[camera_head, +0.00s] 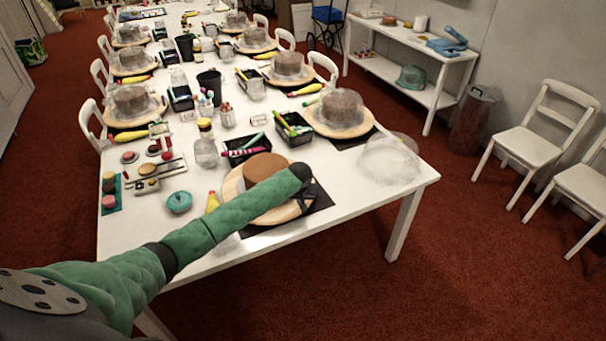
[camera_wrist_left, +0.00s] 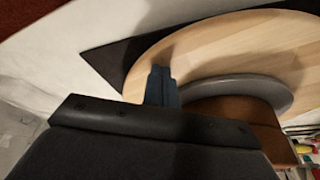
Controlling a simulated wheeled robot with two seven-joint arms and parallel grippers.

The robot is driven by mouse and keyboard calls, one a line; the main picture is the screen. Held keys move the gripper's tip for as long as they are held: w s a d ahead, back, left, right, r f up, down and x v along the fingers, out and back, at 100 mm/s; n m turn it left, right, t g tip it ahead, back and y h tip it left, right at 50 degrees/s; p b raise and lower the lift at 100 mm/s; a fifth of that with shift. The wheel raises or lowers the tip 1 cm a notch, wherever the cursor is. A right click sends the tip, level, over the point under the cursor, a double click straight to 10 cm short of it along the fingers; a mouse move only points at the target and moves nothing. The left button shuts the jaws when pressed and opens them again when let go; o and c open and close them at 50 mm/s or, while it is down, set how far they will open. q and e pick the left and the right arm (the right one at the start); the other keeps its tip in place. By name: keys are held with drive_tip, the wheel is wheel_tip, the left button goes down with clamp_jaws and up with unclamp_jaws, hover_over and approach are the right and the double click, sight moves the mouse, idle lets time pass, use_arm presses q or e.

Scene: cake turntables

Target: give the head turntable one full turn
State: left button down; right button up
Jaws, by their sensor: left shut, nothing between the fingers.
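The head turntable (camera_head: 284,213) is a round pale wooden disc at the near end of the long white table, on a black mat. A brown cake (camera_head: 264,166) stands on it. My left arm reaches across the turntable and hides much of it. My left gripper (camera_head: 308,196) is shut and empty, over the disc's right side. In the left wrist view the closed blue fingers (camera_wrist_left: 161,72) point at the wooden disc (camera_wrist_left: 225,45), beside a grey round plate (camera_wrist_left: 240,87) under the brown cake (camera_wrist_left: 262,114). I cannot tell whether the fingertips touch the wood. My right gripper is not in view.
A clear dome (camera_head: 390,160) stands at the table's right corner. A black tray of pens (camera_head: 244,148), a glass jar (camera_head: 205,150), a teal pot (camera_head: 179,202) and a yellow bottle (camera_head: 212,203) are close to the turntable. More turntables with covered cakes line the table.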

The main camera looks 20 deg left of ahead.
use_arm(q)
drive_tip(key=shift+w+d+b, duration=0.15)
drive_tip(key=shift+w+d, duration=0.1)
drive_tip(key=shift+w, duration=0.7)
drive_tip(key=shift+w+d+b, duration=0.15)
drive_tip(key=shift+w+d, duration=0.05)
drive_tip(key=shift+w, duration=0.75)
wheel_tip(320, 180, up, 3)
drive_tip(key=p, duration=0.2)
drive_tip(key=shift+p, duration=0.3)
drive_tip(key=shift+f, duration=0.1)
